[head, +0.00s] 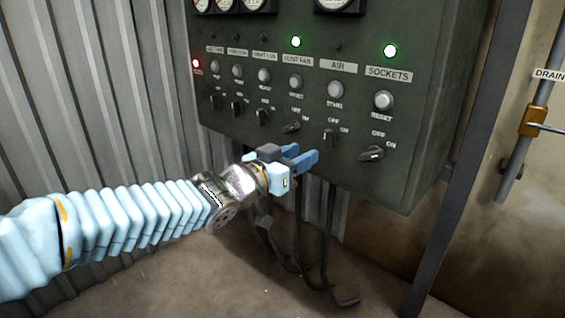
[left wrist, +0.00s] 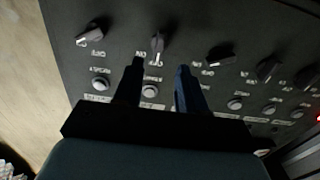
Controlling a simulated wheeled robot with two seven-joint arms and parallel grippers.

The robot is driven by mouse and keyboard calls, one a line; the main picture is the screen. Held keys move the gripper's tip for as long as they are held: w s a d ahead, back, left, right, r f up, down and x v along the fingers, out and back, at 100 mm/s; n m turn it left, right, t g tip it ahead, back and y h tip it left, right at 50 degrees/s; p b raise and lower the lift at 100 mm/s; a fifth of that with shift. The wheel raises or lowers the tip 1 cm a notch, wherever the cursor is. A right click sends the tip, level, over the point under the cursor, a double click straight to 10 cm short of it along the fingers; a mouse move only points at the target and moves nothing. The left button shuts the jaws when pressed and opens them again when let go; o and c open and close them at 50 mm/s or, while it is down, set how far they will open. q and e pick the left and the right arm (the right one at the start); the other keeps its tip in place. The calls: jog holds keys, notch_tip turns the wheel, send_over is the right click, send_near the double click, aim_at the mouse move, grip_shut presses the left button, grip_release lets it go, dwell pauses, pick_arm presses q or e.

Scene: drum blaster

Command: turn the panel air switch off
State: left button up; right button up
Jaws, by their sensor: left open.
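The panel air switch (head: 331,139) is a dark rotary knob below the AIR label (head: 338,65). Its handle looks roughly upright, towards OFF, and the small lamp (head: 337,46) above it looks dark. In the left wrist view, upside down, the air switch (left wrist: 157,46) shows just beyond and between the fingertips, its handle in line with the fingers. My left gripper (head: 304,157) is open and empty, below and left of the switch in the head view; the fingers also show in the left wrist view (left wrist: 160,68). I see no clear contact. My right gripper is not in view.
The sockets switch (head: 372,154) is right of the air switch, the dust fan switch (head: 291,127) left; both point towards ON, with green lamps above. Grey start button (head: 335,89) sits above the air switch. Cables (head: 328,240) hang below the panel. A drain pipe (head: 530,130) stands right.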

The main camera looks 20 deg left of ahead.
pick_arm(q)
jog(key=v, duration=0.5)
jog(key=shift+s+p, duration=0.2)
jog(key=shift+p, duration=0.1)
jog(key=w+d+f+n+g+y, duration=0.1)
jog(key=d+f+g, duration=0.1)
jog(key=f, duration=0.8)
jog(key=w+d+f+n+g, duration=0.1)
jog(key=w+f+g, duration=0.15)
jog(key=f, duration=0.75)
jog(key=w+d+f+n+g+y, duration=0.1)
jog(key=d+f+g, duration=0.15)
jog(key=f, duration=0.65)
jog(key=s+d+f+n+g, duration=0.1)
jog(key=s+f+g, duration=0.3)
jog(key=s+f, duration=0.6)
jog(key=s+d+f+n+g, duration=0.1)
jog(key=s+d+f+g, duration=0.2)
jog(key=s+f, duration=0.7)
notch_tip(320, 180, down, 7)
jog(key=shift+d+r+n+g+p, duration=0.1)
jog(key=shift+d+n+g+p, duration=0.2)
jog(key=shift+g, duration=0.8)
